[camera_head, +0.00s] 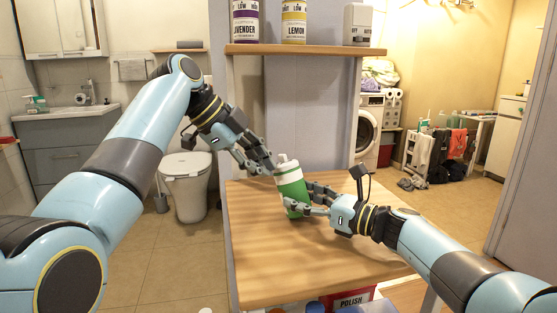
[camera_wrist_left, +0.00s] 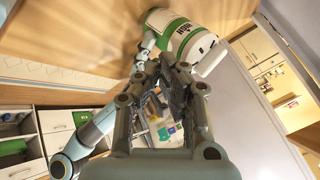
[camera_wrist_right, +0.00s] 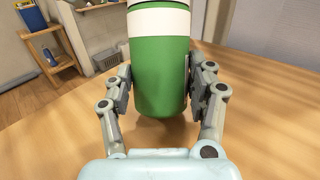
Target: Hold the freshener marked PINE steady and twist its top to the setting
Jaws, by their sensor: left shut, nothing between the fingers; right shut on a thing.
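The freshener is a green bottle with a white band and white top (camera_head: 291,186), leaning slightly left over the table. Its PINE name is not legible in the head view. My right gripper (camera_head: 310,201) is shut around its green lower body; the right wrist view shows the green body (camera_wrist_right: 160,75) between both fingers. My left gripper (camera_head: 266,168) is shut and empty, just left of the white top. In the left wrist view the bottle's white top (camera_wrist_left: 210,52) lies beyond and right of the left fingertips (camera_wrist_left: 175,75). I cannot tell whether the bottle's base touches the table.
The wooden table (camera_head: 270,265) is mostly clear. A shelf (camera_head: 305,50) above its back holds a LAVENDER bottle (camera_head: 245,22), a LEMON bottle (camera_head: 293,22) and a grey-white container (camera_head: 357,24). A red POLISH container (camera_head: 350,299) sits below the front edge.

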